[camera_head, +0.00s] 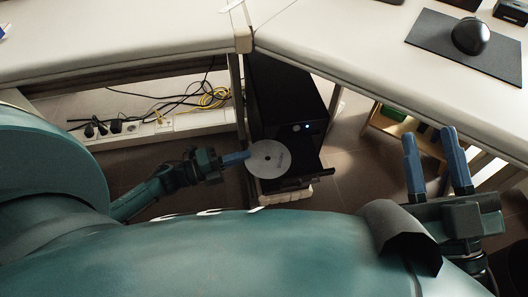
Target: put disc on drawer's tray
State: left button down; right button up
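The disc (269,159) is silver-grey with a small centre hole. My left gripper (240,158) is shut on the disc's left edge, with blue fingertips. The disc is over or in front of the drawer's tray (318,179), a dark tray sticking out of the front of the black computer tower (286,95). I cannot tell whether the disc touches the tray. Part of the tray is hidden behind the disc. My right gripper (433,162) is at the right with its two blue fingers apart and nothing between them.
Pale desks (130,35) meet above the tower. A mouse (470,36) lies on a dark mat (425,35) at the upper right. Cables (205,98) and a white socket strip (165,127) are left of the tower. A wooden shelf box (392,121) is under the right desk.

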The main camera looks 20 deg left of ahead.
aim_at(283, 145)
pick_arm(q)
jog(key=shift+x, duration=1.1)
jog(key=b+x, duration=0.1)
jog(key=x, duration=0.3)
jog(key=shift+f+b, duration=0.15)
jog(key=shift+b, duration=0.3)
pick_arm(e)
notch_tip(283, 145, up, 3)
jog(key=n+y, duration=0.2)
jog(key=shift+d+f+n+y, duration=0.1)
jog(key=shift+d+n+y, duration=0.05)
jog(key=shift+n+y, duration=0.2)
pick_arm(q)
jog(key=c, duration=1.7)
grip_release()
jog(key=shift+f, duration=0.1)
